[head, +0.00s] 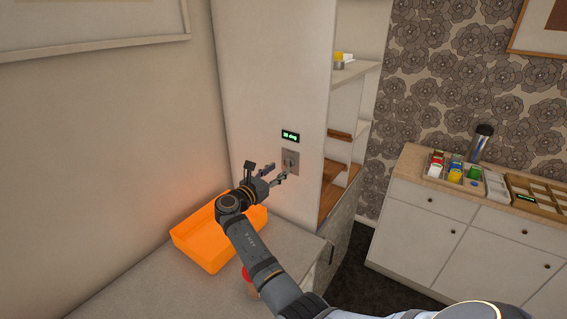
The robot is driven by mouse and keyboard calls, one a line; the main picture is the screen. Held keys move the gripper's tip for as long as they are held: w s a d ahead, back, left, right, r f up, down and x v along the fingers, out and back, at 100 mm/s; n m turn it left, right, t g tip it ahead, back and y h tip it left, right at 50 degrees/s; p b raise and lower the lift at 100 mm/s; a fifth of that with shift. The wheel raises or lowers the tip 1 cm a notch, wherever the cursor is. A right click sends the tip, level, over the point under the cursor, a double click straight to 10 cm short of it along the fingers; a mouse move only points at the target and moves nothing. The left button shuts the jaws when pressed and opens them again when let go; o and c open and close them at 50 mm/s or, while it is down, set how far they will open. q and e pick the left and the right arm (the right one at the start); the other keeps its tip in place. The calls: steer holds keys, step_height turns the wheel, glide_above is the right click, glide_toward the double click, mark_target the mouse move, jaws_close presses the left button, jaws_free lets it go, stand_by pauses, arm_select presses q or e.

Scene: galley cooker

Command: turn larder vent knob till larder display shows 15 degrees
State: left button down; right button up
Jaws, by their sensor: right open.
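The larder display (290,136) is a small dark panel with green digits on the tall white cabinet side. Its text is tiny; it looks like 35 deg, but I cannot be certain. The larder vent knob (289,162) sits on a square grey plate just below the display. My right gripper (275,174) is open, its fingers pointing toward the plate, slightly left of and below the knob. It looks empty, and I cannot tell whether a fingertip touches the plate. My left gripper is out of view.
An orange tray (205,246) lies on the counter below my right arm. A red item (248,281) is partly hidden by the arm. Open shelves (345,135) are right of the panel. A far sideboard (440,206) holds small coloured containers and a cylinder (481,143).

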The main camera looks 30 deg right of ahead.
mark_target(285, 165)
steer(key=x, duration=0.4)
steer(key=shift+w+d+p, duration=0.1)
steer(key=shift+d+p, duration=0.1)
steer(key=shift+p, duration=0.2)
jaws_close()
